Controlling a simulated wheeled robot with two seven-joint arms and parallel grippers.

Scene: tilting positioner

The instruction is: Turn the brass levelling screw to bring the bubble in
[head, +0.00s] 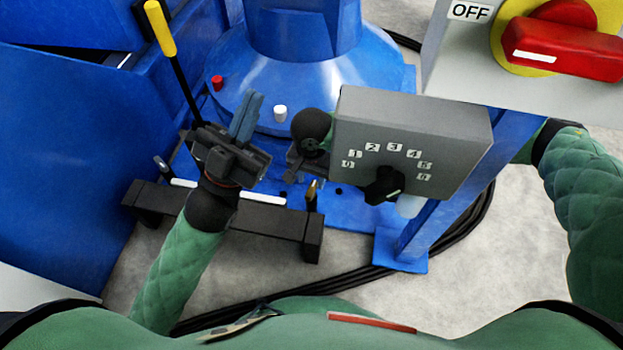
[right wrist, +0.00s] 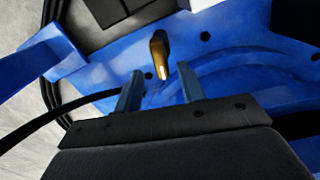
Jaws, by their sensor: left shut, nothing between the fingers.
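The brass levelling screw (head: 313,189) stands upright near the front edge of the blue base plate, and it also shows in the right wrist view (right wrist: 158,55). My right gripper (right wrist: 159,85) is open and empty. Its two blue fingers stand apart, with the screw just beyond their tips and roughly in line with the gap. In the head view the grey box partly hides my right arm. My left gripper (head: 246,118) is shut and empty, raised above the plate to the left. I cannot make out a bubble in either view.
A grey box (head: 462,140) with a numbered dial and black knob (head: 383,185) stands right of the screw. A black bar (head: 265,222) runs along the front. A red OFF-labelled switch (head: 565,45) is upper right. A yellow-handled lever (head: 161,30) rises at left. Black cables cross the floor.

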